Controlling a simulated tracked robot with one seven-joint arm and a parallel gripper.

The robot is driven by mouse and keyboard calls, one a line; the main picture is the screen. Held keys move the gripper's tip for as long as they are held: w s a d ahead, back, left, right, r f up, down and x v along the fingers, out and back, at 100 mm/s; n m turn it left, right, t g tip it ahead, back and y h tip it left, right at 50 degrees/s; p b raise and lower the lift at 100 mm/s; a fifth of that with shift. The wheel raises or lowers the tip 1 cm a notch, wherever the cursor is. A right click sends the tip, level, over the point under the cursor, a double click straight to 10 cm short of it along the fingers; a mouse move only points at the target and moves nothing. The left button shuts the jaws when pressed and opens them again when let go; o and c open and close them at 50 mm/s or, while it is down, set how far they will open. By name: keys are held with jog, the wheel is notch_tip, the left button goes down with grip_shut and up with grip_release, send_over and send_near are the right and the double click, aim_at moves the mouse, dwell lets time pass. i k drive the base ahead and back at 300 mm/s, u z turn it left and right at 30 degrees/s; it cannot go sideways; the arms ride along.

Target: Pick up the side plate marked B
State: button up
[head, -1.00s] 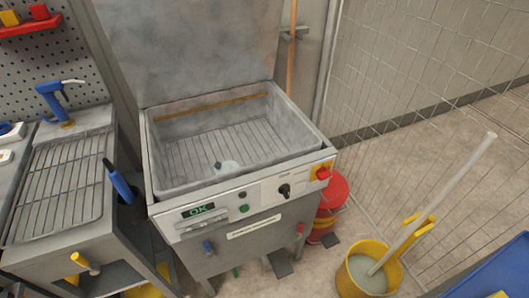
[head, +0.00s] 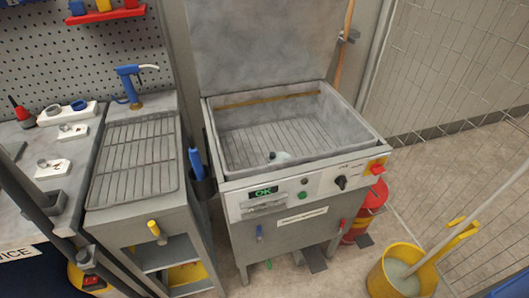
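I cannot make out a side plate marked B; no letter B is legible in the head view. On the grey bench (head: 93,133) at the left lie several white plates or trays with small ring-shaped parts on them: one at the back (head: 50,121), one in the middle (head: 66,142) and one nearer the front (head: 42,172). Whether one of them is the side plate, I cannot tell. My gripper is not in view.
A grey open basin machine (head: 280,190) with a raised lid and a lit OK display stands in the middle. A wire-rack drainer (head: 140,150) is left of it. A yellow bucket (head: 385,285) and red bin (head: 360,230) stand on the floor at right.

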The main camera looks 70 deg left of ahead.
aim_at(273, 157)
jog(key=u, duration=0.35)
jog(key=i, duration=0.15)
jog(key=u, duration=2.3)
jog(key=i, duration=0.95)
jog(key=z, duration=0.1)
